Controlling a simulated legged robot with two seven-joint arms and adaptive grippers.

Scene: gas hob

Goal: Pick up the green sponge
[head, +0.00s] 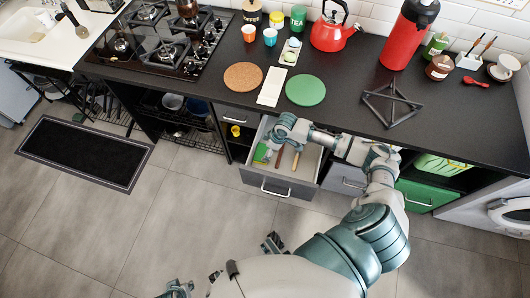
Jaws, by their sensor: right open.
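A small green item (262,154), which looks like the sponge, lies at the left of the open drawer (280,187). My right arm reaches in from the right over the drawer. My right gripper (275,143) is open and points down beside the green item, just to its right in the picture. I cannot tell whether they touch, and the wrist hides part of the drawer. Dark finger-like parts at the bottom edge seem to belong to my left gripper (178,289), but its jaw state is unclear.
Brown-handled utensils (279,156) lie in the drawer near the gripper. The dark counter (222,78) above holds a green round mat (305,90), a cork mat (243,76), a red kettle (331,34) and a dark trivet (391,103). A hob (160,50) is at left.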

